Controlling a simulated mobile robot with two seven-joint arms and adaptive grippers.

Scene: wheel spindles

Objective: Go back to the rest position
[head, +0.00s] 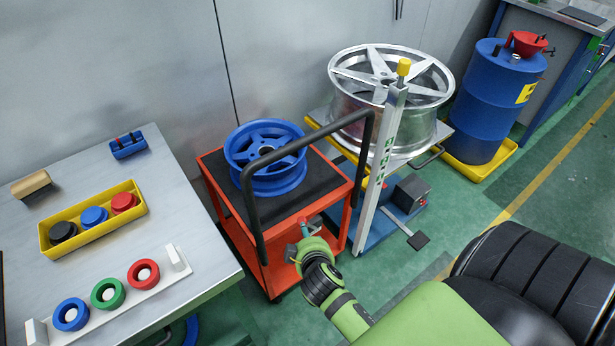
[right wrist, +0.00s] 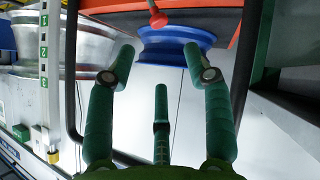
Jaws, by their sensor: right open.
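My right gripper (head: 305,232) is at the front edge of the red cart (head: 222,203), below the black push handle (head: 250,215). In the right wrist view its green fingers (right wrist: 158,65) are spread apart with nothing between them. A blue wheel (head: 265,158) lies on the cart's black top; it also shows in the right wrist view (right wrist: 172,45), beyond the fingertips. A small red knob (right wrist: 157,18) shows above the fingers there, by the cart's edge. My left gripper is not in view.
A silver wheel (head: 350,102) sits on a wheeled lift with a post (head: 378,175) close right of the cart. A metal table (head: 190,210) with coloured rings and a yellow tray (head: 50,247) stands left. A blue barrel (head: 490,105) is at back right.

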